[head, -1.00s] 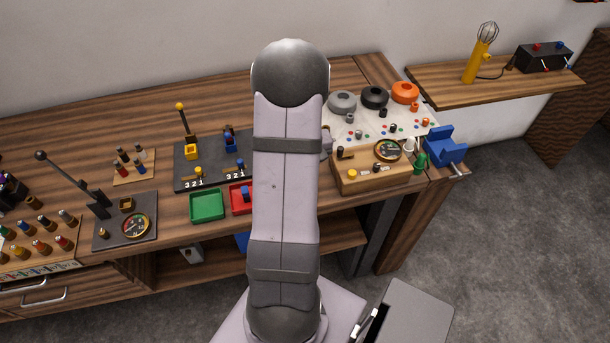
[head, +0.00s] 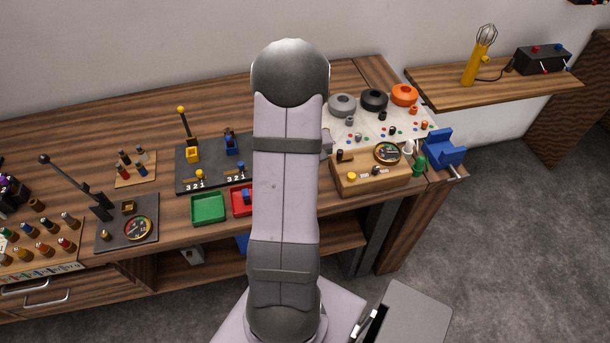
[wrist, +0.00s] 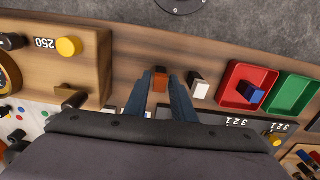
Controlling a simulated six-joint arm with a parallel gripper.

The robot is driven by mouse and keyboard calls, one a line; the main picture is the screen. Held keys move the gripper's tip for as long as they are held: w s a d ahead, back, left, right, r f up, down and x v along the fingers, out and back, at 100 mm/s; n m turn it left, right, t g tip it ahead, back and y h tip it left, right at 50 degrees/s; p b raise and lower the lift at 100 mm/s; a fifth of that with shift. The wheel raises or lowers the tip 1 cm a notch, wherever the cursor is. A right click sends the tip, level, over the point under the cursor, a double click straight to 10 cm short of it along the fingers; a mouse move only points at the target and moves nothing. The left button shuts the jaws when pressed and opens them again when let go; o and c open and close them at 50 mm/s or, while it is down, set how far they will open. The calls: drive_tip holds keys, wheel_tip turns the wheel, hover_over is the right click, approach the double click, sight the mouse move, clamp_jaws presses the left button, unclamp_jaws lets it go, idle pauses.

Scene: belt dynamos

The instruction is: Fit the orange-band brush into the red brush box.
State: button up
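The orange-band brush (wrist: 160,80), a small block with a dark end and an orange part, stands on the wooden bench top in the wrist view. My gripper (wrist: 160,82) has one finger on each side of it. The fingers are apart, and narrow gaps seem to show between them and the brush. A similar brush with a white band (wrist: 199,89) stands just to the right, outside the fingers. I cannot make out the red brush box in either view. My arm hides the middle of the bench in the head view, and my gripper is hidden there.
A red tray (wrist: 231,92) with a blue block (wrist: 253,95) and a green tray (wrist: 301,84) lie to the right in the wrist view. A wooden box (wrist: 85,45) with a yellow knob stands to the left. A dark lever panel (head: 210,178) is left of my arm in the head view.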

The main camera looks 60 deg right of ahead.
drive_tip(key=shift+c, duration=0.6)
clamp_jaws()
drive_tip(key=shift+r, duration=0.1)
drive_tip(key=shift+r+p, duration=2)
drive_tip(key=shift+r, duration=0.2)
drive_tip(key=w+d+r+p, duration=0.3)
drive_tip(key=w+d, duration=0.1)
drive_tip(key=w, duration=0.5)
drive_tip(key=w+d+r+p, duration=0.3)
drive_tip(key=w+d+r, duration=0.1)
drive_tip(key=w, duration=0.5)
drive_tip(key=shift+d, duration=0.35)
